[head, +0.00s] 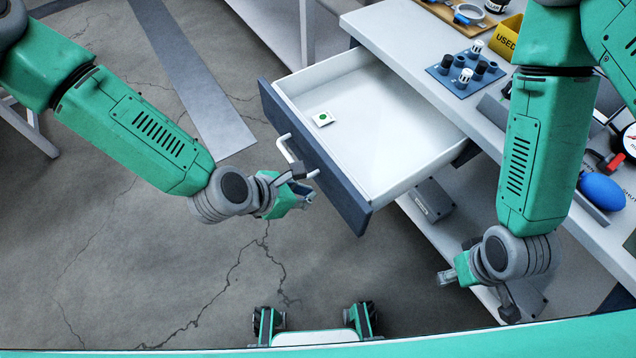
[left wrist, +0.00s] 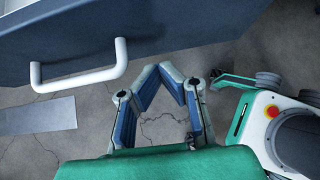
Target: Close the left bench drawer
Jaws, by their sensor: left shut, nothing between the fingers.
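The left bench drawer (head: 365,120) is pulled far out of the white bench. It has a white inside, a dark blue front (head: 310,158) and a white bar handle (head: 288,150). In the left wrist view, the drawer front (left wrist: 150,30) spans the top and the handle (left wrist: 80,78) is at the left. My left gripper (head: 308,197) is in front of the drawer front, close to the handle's near end. Its fingers (left wrist: 178,72) are shut and empty, to the right of the handle and apart from it. My right gripper (head: 443,277) hangs beside the bench's lower shelf; its finger opening is unclear.
The bench top (head: 400,30) holds a blue block with several dark and white pieces (head: 466,72), a yellow bin (head: 507,38) and a blue bulb (head: 602,191). The floor left of the drawer is mostly clear.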

